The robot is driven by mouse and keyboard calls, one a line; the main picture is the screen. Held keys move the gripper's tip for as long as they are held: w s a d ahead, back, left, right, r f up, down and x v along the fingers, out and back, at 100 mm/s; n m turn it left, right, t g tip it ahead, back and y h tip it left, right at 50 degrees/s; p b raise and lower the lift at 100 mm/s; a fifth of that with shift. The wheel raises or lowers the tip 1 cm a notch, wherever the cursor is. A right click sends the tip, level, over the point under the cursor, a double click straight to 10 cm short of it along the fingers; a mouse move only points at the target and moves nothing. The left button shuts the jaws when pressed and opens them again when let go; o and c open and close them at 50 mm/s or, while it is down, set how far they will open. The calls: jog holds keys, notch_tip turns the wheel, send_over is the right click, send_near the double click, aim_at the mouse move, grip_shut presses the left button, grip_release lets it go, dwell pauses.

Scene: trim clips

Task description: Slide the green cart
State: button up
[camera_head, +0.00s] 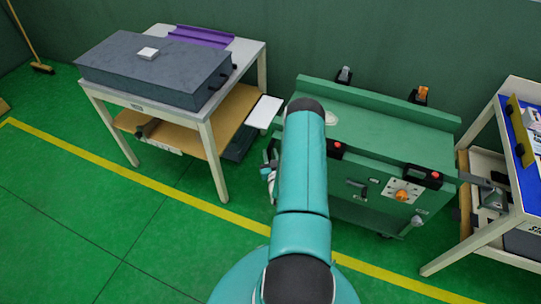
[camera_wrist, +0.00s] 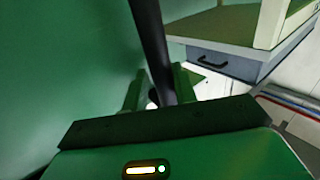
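The green cart (camera_head: 385,133) stands against the back wall, right of centre in the head view. It has a raised green back edge, black handles with red spots on its front, and a panel with an orange knob (camera_head: 401,195). My teal arm hides its left part. In the wrist view, my gripper (camera_wrist: 158,88) has two green fingers standing apart. A dark bar (camera_wrist: 152,40) runs between them, close to the right finger, with a gap at the left one. Whether this bar belongs to the cart I cannot tell. In the head view the fingers are hidden.
A white-framed table (camera_head: 215,140) with a grey case (camera_head: 150,70) and a purple tray (camera_head: 200,37) stands left of the cart. Another white-framed table (camera_head: 480,235) with a blue top stands close on the right. The green floor in front, with a yellow line, is clear.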

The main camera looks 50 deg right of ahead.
jog(key=v, duration=1.4)
jog(key=shift+w+d, duration=0.1)
